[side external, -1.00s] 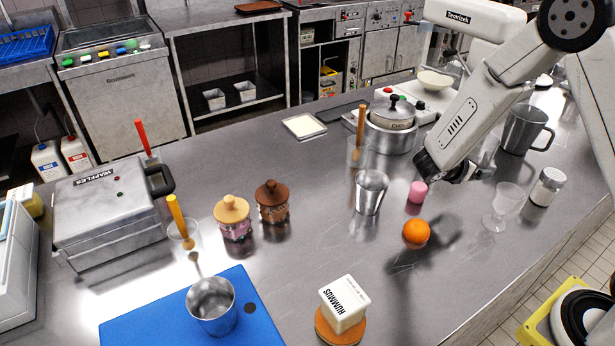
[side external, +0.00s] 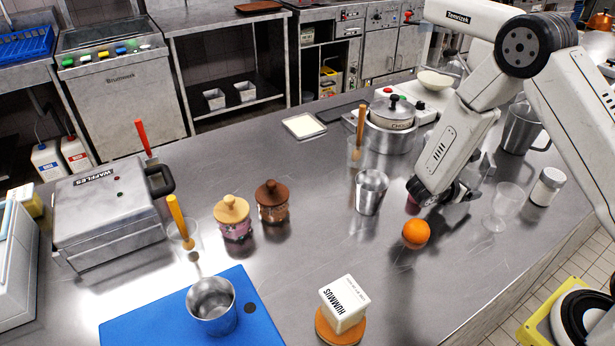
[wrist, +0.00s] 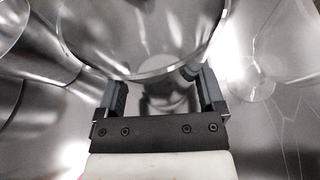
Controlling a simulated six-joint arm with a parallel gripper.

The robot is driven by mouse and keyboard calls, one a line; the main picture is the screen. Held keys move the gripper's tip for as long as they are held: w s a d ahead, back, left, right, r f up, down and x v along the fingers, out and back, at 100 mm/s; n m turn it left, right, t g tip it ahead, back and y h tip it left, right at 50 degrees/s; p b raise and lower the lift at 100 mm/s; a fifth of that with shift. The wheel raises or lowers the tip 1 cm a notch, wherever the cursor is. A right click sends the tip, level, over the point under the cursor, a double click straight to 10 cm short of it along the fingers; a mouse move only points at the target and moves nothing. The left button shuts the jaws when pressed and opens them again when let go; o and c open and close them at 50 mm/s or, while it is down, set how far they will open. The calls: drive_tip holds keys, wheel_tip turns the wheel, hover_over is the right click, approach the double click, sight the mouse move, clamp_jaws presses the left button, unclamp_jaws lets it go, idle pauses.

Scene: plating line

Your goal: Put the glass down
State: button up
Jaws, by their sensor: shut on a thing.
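My gripper (side external: 462,192) is low over the steel counter, between the metal cup and a clear stemmed glass. In the wrist view its two fingers (wrist: 163,92) are shut on a clear glass (wrist: 140,40), whose wide round rim fills the top of that view. In the side view the held glass is mostly hidden by my wrist. I cannot tell whether its base touches the counter.
A clear stemmed glass (side external: 503,208) stands right of my gripper. An orange (side external: 416,233) is just in front, and a metal cup (side external: 371,190) is to the left. A jar (side external: 547,186) and a metal pitcher (side external: 521,130) stand farther right.

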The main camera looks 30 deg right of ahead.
drive_tip(key=shift+f, duration=0.65)
drive_tip(key=shift+f, duration=0.1)
drive_tip(key=o, duration=1.2)
drive_tip(key=shift+c, duration=0.2)
drive_tip(key=shift+v, duration=6.05)
drive_tip(key=shift+s, duration=0.1)
